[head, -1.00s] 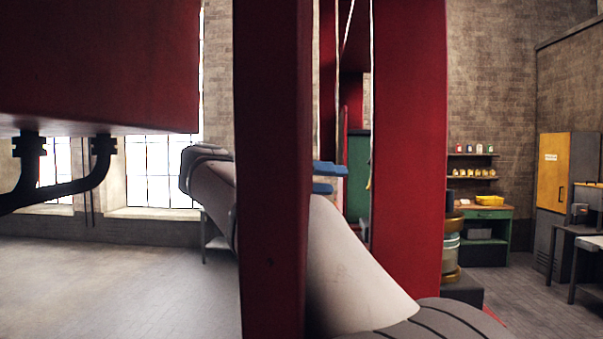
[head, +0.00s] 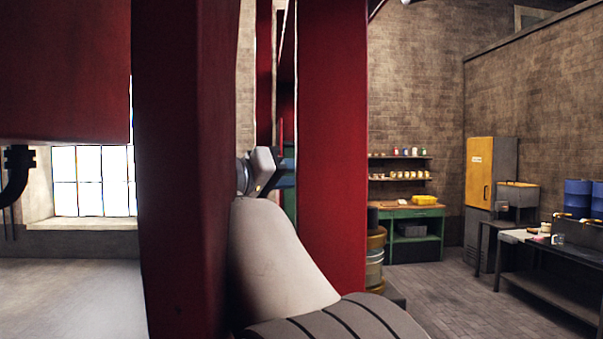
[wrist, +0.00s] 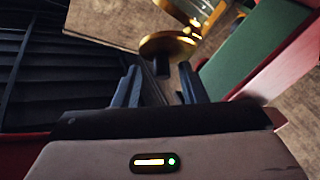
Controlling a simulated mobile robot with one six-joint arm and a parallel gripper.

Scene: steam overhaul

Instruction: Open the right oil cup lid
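My gripper (wrist: 158,78) shows in the wrist view with its two blue-grey fingers apart and nothing clearly held between them. In the head view my gripper (head: 287,168) is partly hidden at the edge of a red post. A brass and glass vessel (head: 375,258) stands behind that post in the head view, its left side hidden. Brass and glass parts (wrist: 168,45) also show beyond the fingertips in the wrist view, apart from them. I cannot tell which part is the right oil cup or its lid.
Two red posts (head: 180,170) (head: 333,130) stand close around my arm. A red block (head: 65,70) hangs at upper left. A green bench (head: 412,225), a yellow cabinet (head: 480,175) and a dark table (head: 555,275) stand farther back at right. Open floor (head: 455,285) lies between them.

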